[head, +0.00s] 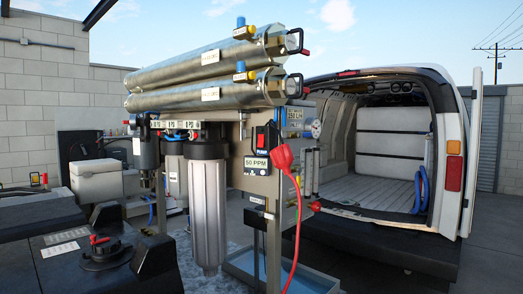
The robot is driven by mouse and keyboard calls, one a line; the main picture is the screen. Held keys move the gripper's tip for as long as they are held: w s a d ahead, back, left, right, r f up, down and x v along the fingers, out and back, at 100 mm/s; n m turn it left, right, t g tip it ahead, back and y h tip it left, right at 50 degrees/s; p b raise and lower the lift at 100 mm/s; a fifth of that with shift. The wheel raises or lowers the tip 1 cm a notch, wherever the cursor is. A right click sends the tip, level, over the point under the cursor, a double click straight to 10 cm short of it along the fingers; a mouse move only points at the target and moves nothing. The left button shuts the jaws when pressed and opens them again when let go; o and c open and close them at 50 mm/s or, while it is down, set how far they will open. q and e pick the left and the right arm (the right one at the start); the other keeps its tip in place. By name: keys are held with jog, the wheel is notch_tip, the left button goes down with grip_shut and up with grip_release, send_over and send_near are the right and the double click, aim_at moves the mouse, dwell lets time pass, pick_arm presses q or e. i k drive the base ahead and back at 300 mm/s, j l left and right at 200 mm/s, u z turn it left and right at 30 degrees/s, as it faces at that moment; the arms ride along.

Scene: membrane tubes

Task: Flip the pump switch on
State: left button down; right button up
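The pump switch (261,138) appears to be a small red and black unit on the grey upright panel (236,150) of the membrane tube stand. It sits just above a small dark label and a "50 PPM" label (256,167). It is too small to tell which way it is set. A red plug-like piece (282,157) with a red cable (297,225) hangs just right of the switch, close to it. Neither of my grippers is in view.
Two steel membrane tubes (205,62) lie across the stand's top. A grey filter housing (207,205) hangs left of the panel. A black lidded tank (90,262) fills the lower left. A blue tray (280,275) lies below. An open white van (395,150) stands behind right.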

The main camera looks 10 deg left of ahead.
aim_at(260, 136)
jog(key=i+l, duration=0.15)
jog(key=l, duration=0.2)
jog(key=i+l+u, duration=0.1)
jog(key=i+l, duration=0.25)
jog(key=l, duration=0.3)
jog(key=i+l+u, duration=0.1)
jog(key=l, duration=0.2)
jog(key=i+l, duration=0.2)
jog(key=l, duration=0.15)
jog(key=i+l+u, duration=0.1)
jog(key=l, duration=0.25)
